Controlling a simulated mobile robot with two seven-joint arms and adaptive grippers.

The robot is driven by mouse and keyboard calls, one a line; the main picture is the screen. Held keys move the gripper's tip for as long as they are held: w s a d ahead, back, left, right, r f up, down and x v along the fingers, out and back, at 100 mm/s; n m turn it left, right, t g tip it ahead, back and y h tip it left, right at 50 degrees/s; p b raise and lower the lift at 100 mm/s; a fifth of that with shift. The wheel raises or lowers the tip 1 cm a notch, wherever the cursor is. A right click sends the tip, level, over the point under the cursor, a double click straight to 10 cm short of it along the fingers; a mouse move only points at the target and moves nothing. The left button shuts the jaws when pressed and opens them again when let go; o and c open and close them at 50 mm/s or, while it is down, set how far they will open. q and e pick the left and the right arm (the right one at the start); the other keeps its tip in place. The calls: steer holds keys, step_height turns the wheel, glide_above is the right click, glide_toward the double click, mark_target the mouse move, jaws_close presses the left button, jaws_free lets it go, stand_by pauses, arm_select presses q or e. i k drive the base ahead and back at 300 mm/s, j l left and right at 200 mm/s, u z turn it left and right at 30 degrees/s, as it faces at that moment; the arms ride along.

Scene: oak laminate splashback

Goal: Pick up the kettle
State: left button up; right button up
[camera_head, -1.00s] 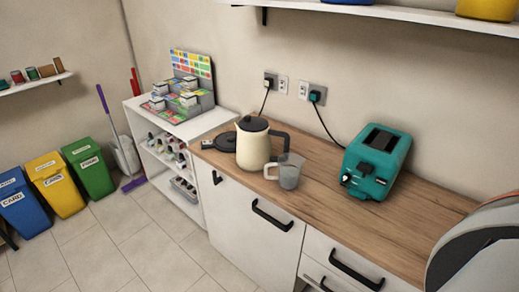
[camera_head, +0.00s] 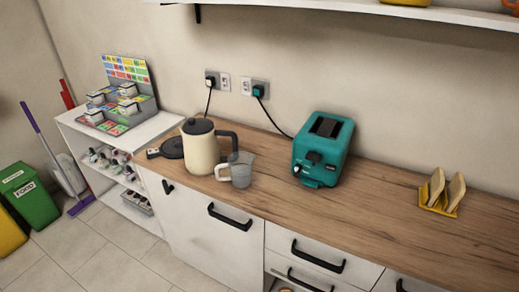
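The kettle (camera_head: 201,150) is cream with a dark lid and a black handle on its right side. It stands upright towards the left end of the wooden counter. A dark round base (camera_head: 173,148) lies just left of it, partly hidden behind the kettle. A clear measuring jug (camera_head: 238,170) stands close in front and to the right of the kettle, near its handle. Neither of my grippers is in view.
A teal toaster (camera_head: 323,150) stands right of the jug on the counter (camera_head: 350,219). A yellow rack (camera_head: 439,198) is farther right. A white shelf unit (camera_head: 170,124) adjoins the counter's left end. A wall shelf (camera_head: 400,10) runs above. Counter between toaster and rack is clear.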

mark_target(202, 154)
steer(key=i+j+z, duration=0.1)
steer(key=j+z, duration=0.25)
steer(key=z, duration=0.15)
steer(key=j+z, duration=0.75)
steer(key=j, duration=0.2)
steer(key=j+z, duration=0.25)
steer(key=j, duration=0.5)
steer(key=k+j+z, duration=0.15)
steer(key=j, duration=0.5)
steer(key=k+z, duration=0.05)
